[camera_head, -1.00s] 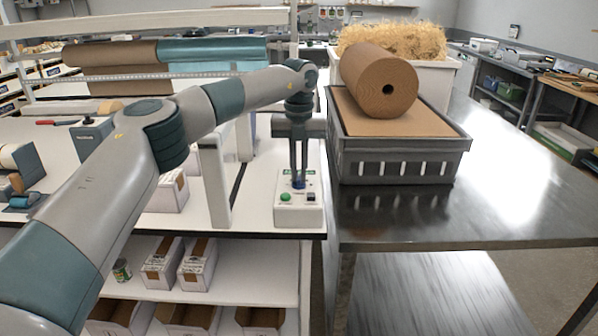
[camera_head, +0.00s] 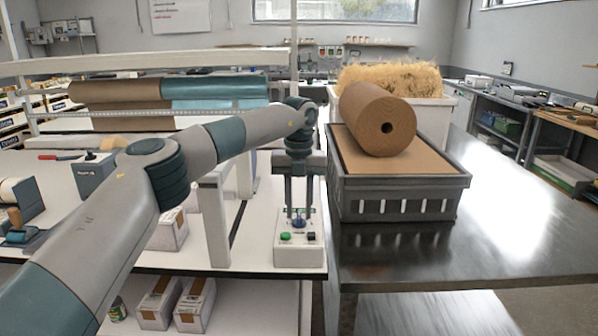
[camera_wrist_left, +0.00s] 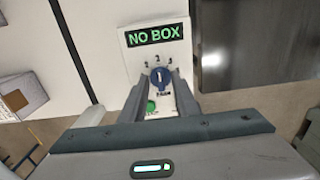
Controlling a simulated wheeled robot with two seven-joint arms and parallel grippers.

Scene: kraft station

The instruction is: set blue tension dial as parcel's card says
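The blue tension dial (camera_wrist_left: 160,78) is on a white control box (camera_head: 289,255) at the front right corner of the white bench. In the left wrist view a pale mark on the dial points roughly up, toward small printed numbers. My left gripper (camera_wrist_left: 161,84) points down at the dial. Its fingers are apart, one on each side of it; I cannot tell whether they touch it. In the head view the gripper (camera_head: 299,216) stands over the box. A display (camera_wrist_left: 156,34) above the dial reads "NO BOX" in green. No parcel card is readable. My right gripper is not in view.
A green button (camera_head: 285,237) and a dark switch (camera_head: 311,237) sit beside the dial. A grey crate (camera_head: 400,209) with a brown paper roll (camera_head: 378,118) stands on the metal table to the right. A white post (camera_head: 214,225) stands left of the box.

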